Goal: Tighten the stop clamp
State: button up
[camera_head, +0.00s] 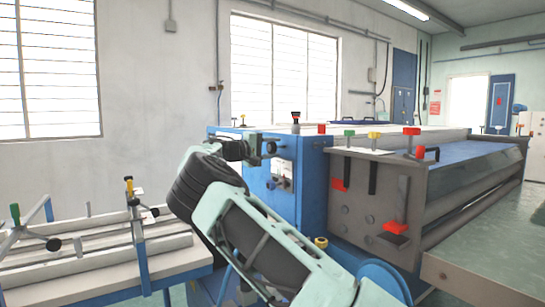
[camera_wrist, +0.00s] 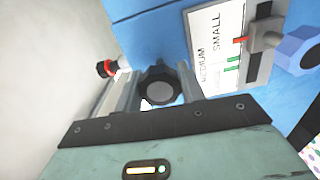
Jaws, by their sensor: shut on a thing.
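My gripper (camera_wrist: 150,86) is shut on a black lobed knob (camera_wrist: 158,89), with one finger on each side of it in the wrist view. The knob's round face points toward the wrist camera, and its mounting is hidden behind it. No label marks this knob as the stop clamp. In the head view my gripper (camera_head: 262,149) is at the left part of the blue machine (camera_head: 312,185). The knob is too small there to make out its hold clearly.
In the wrist view, a white scale plate (camera_wrist: 215,50) reading MEDIUM and SMALL carries a grey slider with a blue knob (camera_wrist: 298,50). A red-and-black knob (camera_wrist: 107,68) is beyond the left finger. A rack with rails (camera_head: 100,250) stands at left; a grey roller unit (camera_head: 375,205) at right.

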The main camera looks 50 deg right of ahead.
jog(key=shift+f+m+b, duration=0.15)
jog(key=shift+m+b, duration=0.35)
jog(key=shift+m, duration=0.5)
jog(key=o, duration=1)
jog(key=b+v, duration=0.1)
jog(key=v, duration=1.6)
jog(key=shift+a, duration=0.25)
jog(key=shift+s, duration=0.1)
